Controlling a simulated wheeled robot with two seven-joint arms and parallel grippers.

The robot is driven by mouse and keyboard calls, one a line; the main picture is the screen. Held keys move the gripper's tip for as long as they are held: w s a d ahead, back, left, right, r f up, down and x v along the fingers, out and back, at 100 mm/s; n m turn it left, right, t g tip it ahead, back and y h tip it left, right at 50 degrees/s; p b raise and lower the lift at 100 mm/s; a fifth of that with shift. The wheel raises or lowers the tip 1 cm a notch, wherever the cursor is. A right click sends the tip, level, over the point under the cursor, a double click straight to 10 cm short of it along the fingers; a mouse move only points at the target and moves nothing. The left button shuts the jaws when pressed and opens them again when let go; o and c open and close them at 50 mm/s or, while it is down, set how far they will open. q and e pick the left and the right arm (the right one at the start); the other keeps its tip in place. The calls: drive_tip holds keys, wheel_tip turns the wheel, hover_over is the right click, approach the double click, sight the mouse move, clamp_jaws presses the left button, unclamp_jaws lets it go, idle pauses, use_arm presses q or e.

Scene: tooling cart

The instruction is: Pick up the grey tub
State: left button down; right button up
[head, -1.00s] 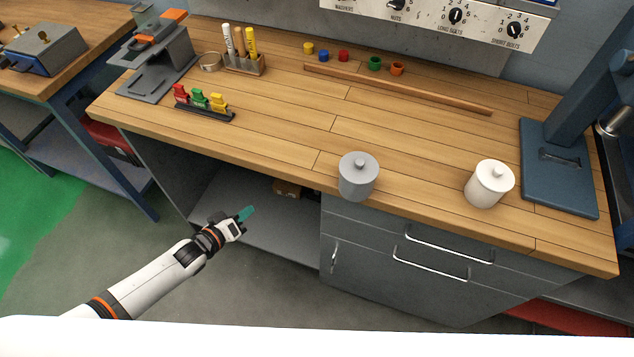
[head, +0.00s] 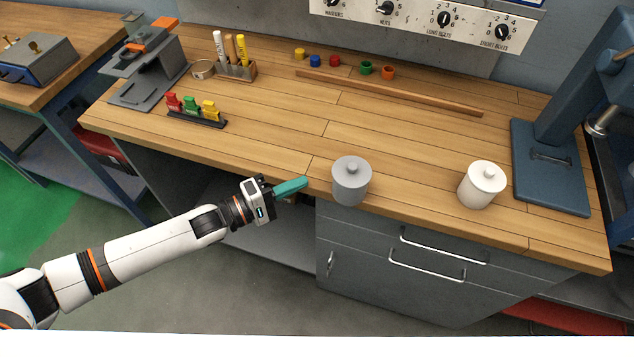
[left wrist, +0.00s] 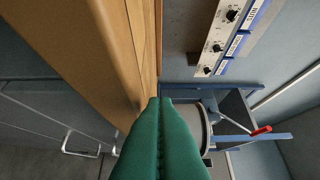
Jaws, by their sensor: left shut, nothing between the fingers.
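The grey tub (head: 351,181), a lidded cylinder with a knob on top, stands upright at the front edge of the wooden bench, above the drawers. My left gripper (head: 303,183) is shut and empty, its teal fingers pointing right at the tub from just left of it, near the bench's front edge. In the left wrist view the shut fingers (left wrist: 161,110) fill the lower middle, and a pale grey rounded thing (left wrist: 197,128), likely the tub, shows partly hidden behind them. My right gripper is not in view.
A white lidded tub (head: 482,185) stands to the right on the bench (head: 420,160). A wooden strip (head: 390,92), small coloured cups, a marker holder (head: 237,70) and a coloured clip rack (head: 197,118) lie further back. A blue press base (head: 550,168) is at right. Bench around the grey tub is clear.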

sight(324, 190)
use_arm(q)
drive_tip(key=d+p, duration=0.1)
drive_tip(key=d, duration=0.3)
drive_tip(key=shift+s, duration=0.15)
drive_tip(key=shift+s+d, duration=0.1)
drive_tip(key=shift+d, duration=0.25)
drive_tip(key=shift+f, duration=0.1)
drive_tip(key=shift+s+d+p, duration=0.25)
drive_tip(key=shift+d+p, duration=0.1)
drive_tip(key=shift+d, duration=0.5)
drive_tip(key=shift+a, duration=0.1)
